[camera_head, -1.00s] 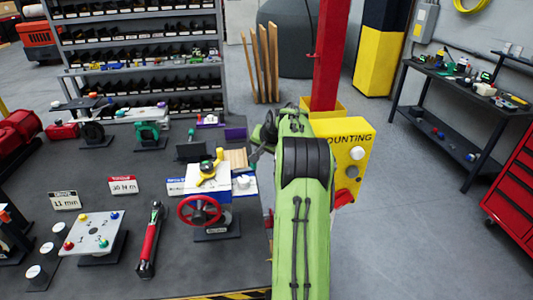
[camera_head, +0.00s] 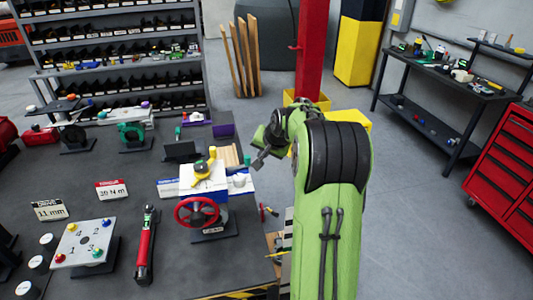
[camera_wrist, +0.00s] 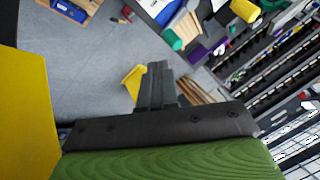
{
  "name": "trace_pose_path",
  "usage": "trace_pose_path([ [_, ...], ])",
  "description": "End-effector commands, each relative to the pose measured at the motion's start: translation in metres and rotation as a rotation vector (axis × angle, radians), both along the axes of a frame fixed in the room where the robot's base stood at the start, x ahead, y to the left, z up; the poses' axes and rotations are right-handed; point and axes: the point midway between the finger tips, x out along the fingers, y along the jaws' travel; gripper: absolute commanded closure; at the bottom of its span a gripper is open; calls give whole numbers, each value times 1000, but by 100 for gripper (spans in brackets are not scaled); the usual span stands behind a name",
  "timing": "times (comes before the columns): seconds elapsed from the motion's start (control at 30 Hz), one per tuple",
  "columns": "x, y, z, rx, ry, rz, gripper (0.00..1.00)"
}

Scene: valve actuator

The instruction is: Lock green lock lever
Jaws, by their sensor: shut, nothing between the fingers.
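The valve actuator (camera_head: 208,188) stands on the dark table in the head view, a white and blue body with a yellow lever (camera_head: 205,172) on top and a red handwheel (camera_head: 197,212) in front. A green valve-like fixture (camera_head: 132,131) stands farther back. My gripper (camera_head: 257,163) is right of the actuator, apart from it. In the wrist view my gripper (camera_wrist: 158,85) is shut and empty, above grey floor.
A red post (camera_head: 311,50) and a yellow box, partly hidden by my arm, stand at the right. A torque wrench (camera_head: 146,245) and a numbered plate (camera_head: 84,242) lie on the table's left. A shelf rack (camera_head: 120,75) is behind.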

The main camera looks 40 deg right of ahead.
Motion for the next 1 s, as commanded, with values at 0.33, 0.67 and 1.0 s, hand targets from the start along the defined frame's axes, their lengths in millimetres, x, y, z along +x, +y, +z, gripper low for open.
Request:
trace_pose_path([
  [0.33, 40, -7, -52, 1, 1, 1, 100],
  [0.67, 46, -9, -60, -1, -1, 0, 100],
  [1.0, 46, -9, -61, -1, -1, 0, 100],
])
